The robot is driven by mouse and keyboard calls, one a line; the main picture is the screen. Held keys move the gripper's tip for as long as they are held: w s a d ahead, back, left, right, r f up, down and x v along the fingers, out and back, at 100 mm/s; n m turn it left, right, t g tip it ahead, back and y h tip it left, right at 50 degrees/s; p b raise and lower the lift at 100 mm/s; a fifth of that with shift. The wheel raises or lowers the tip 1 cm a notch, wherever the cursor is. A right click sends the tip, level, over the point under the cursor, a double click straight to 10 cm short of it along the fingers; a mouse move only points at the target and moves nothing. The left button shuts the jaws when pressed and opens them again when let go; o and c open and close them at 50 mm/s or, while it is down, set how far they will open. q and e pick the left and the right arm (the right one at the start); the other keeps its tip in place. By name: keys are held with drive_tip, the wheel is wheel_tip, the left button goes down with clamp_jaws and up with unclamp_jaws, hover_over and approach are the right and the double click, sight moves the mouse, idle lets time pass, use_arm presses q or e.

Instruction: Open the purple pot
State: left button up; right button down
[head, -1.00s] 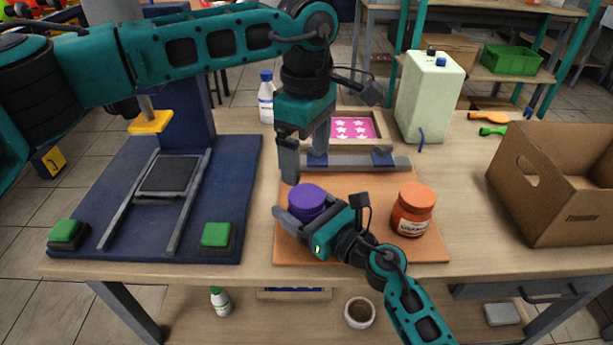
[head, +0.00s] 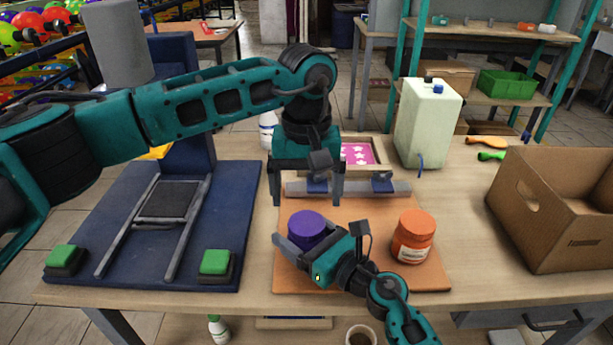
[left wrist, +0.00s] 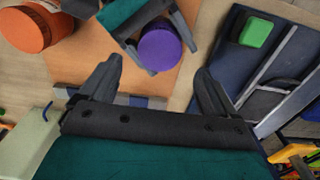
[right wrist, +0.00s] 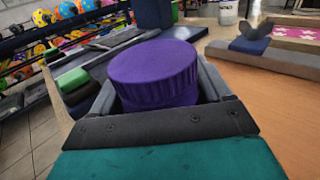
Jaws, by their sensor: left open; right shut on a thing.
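The purple pot (head: 305,229) stands upright on the orange board (head: 350,208), with its purple lid on. The lid also shows in the left wrist view (left wrist: 160,47) and fills the middle of the right wrist view (right wrist: 155,70). My right gripper (head: 300,250) is shut around the pot's body below the lid, one finger on each side. My left gripper (head: 308,200) is open and empty, pointing down above and just behind the pot. In the left wrist view its fingers (left wrist: 158,85) are spread wide, with the lid beyond them. The pot's body is mostly hidden.
An orange pot (head: 413,236) stands to the right on the board. Behind lie a grey bar with blue blocks (head: 365,187) and a pink star screen (head: 357,153). A blue press (head: 120,230) is left, a cardboard box (head: 560,210) right, a pale canister (head: 428,122) behind.

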sight(306, 222)
use_arm(q)
drive_tip(key=shift+f, duration=2.7)
drive_tip(key=shift+c, duration=0.4)
